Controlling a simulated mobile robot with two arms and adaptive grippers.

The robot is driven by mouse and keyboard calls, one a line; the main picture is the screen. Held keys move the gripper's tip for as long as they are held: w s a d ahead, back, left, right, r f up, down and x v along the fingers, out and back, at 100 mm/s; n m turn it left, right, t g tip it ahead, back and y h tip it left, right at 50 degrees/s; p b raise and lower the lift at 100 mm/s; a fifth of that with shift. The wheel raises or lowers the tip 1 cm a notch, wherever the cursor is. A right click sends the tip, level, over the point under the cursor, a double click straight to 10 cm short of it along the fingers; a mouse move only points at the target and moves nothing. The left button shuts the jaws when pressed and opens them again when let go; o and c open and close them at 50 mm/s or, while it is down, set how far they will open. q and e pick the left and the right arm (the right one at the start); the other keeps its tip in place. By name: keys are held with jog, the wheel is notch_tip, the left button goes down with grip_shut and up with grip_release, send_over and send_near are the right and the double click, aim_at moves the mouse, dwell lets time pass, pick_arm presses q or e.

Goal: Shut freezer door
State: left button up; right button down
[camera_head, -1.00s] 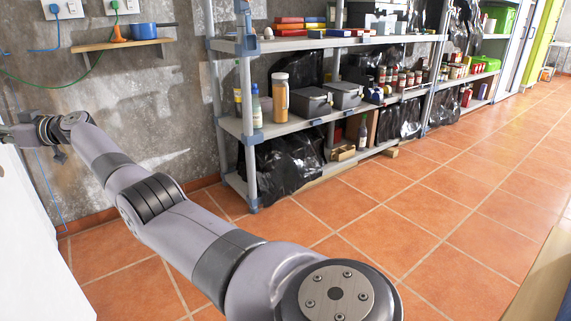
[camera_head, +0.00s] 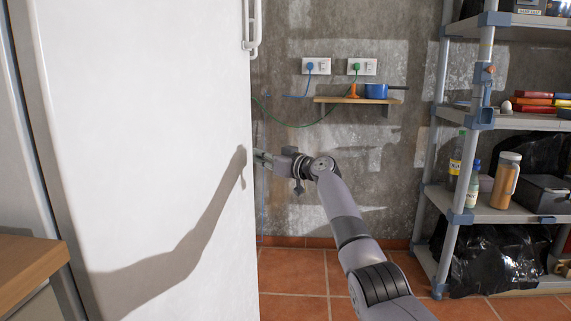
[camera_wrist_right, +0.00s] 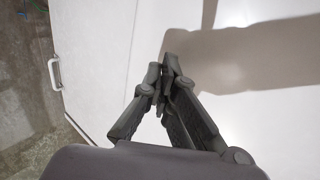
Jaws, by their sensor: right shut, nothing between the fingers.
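The white freezer door (camera_head: 150,90) fills the left half of the head view, with a white handle (camera_head: 253,35) at its upper right edge. My right gripper (camera_head: 262,159) is at the door's right edge, below the handle, and partly hidden there. In the right wrist view the fingertips (camera_wrist_right: 165,78) are together and empty over the white door surface (camera_wrist_right: 120,50). The handle (camera_wrist_right: 55,73) shows at the left there. Contact between fingers and door cannot be told, nor can any gap at the door's seal. My left gripper is out of view.
A grey shelf rack (camera_head: 480,210) with bottles and boxes stands at the right. A small wall shelf (camera_head: 358,100) holds a blue pan (camera_head: 377,91). A wooden top (camera_head: 25,268) is at the lower left. Tiled floor (camera_head: 295,280) is clear between freezer and rack.

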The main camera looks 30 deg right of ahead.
jog(key=v, duration=0.8)
jog(key=shift+s, duration=0.25)
jog(key=shift+d, duration=0.15)
